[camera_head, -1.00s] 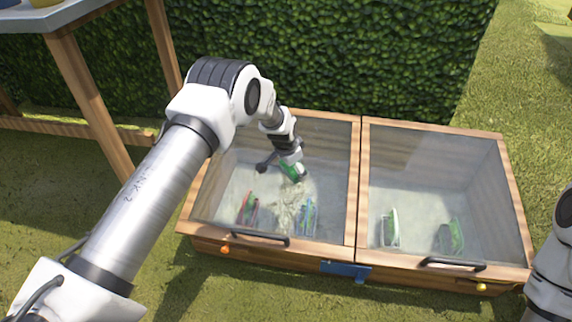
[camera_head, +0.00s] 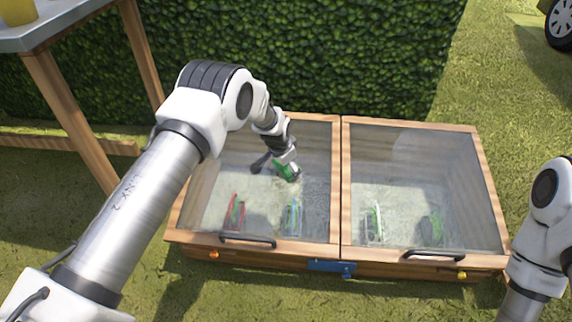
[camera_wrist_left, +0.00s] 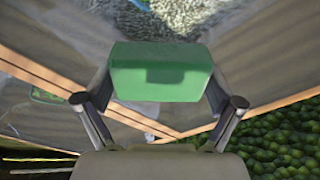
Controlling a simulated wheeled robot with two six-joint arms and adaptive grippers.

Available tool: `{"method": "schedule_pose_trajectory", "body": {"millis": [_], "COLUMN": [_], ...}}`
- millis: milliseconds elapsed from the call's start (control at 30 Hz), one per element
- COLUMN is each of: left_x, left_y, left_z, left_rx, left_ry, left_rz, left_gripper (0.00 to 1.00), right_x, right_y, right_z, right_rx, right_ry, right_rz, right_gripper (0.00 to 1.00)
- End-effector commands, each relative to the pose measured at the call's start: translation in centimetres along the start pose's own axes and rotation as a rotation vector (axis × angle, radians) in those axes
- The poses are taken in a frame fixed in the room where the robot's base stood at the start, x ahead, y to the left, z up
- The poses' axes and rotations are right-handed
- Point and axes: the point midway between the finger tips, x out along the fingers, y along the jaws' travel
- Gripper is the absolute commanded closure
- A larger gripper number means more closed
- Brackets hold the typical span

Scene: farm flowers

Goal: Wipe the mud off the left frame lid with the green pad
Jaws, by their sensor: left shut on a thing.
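The left frame lid (camera_head: 220,205) is a clear pane in a wooden rim, closed, with a black handle (camera_head: 248,240) at its front. My left gripper (camera_head: 285,166) is shut on the green pad (camera_head: 289,173), over the back right part of this lid. The pad also shows between the fingers in the left wrist view (camera_wrist_left: 160,72). I cannot tell whether the pad touches the pane. A pale speckled patch (camera_wrist_left: 185,14) shows beyond the pad in the wrist view; I cannot tell if it is mud. No clear mud patch shows in the head view. My right gripper is out of view.
The right frame lid (camera_head: 420,170) is closed, beside the left one. Several small plants in coloured holders show through both panes. A blue latch (camera_head: 331,267) sits at the front between them. A table (camera_head: 60,30) stands at left, a hedge (camera_head: 340,60) behind.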

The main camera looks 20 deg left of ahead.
Motion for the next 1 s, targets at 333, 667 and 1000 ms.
{"method": "schedule_pose_trajectory", "body": {"millis": [333, 667, 1000], "left_x": [-3.3, -4.3, -6.1], "left_y": [0.0, -0.1, 0.0], "left_z": [-0.5, -0.7, -0.9], "left_rx": [0.000, 0.000, 0.000], "left_ry": [0.000, 0.001, 0.000], "left_rz": [0.000, 0.000, 0.000], "left_gripper": [0.35, 0.35, 0.35], "right_x": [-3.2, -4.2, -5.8], "right_y": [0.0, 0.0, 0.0], "right_z": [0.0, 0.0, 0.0], "right_rx": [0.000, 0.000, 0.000], "right_ry": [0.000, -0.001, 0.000], "right_rz": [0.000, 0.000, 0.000], "right_gripper": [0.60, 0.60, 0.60]}}
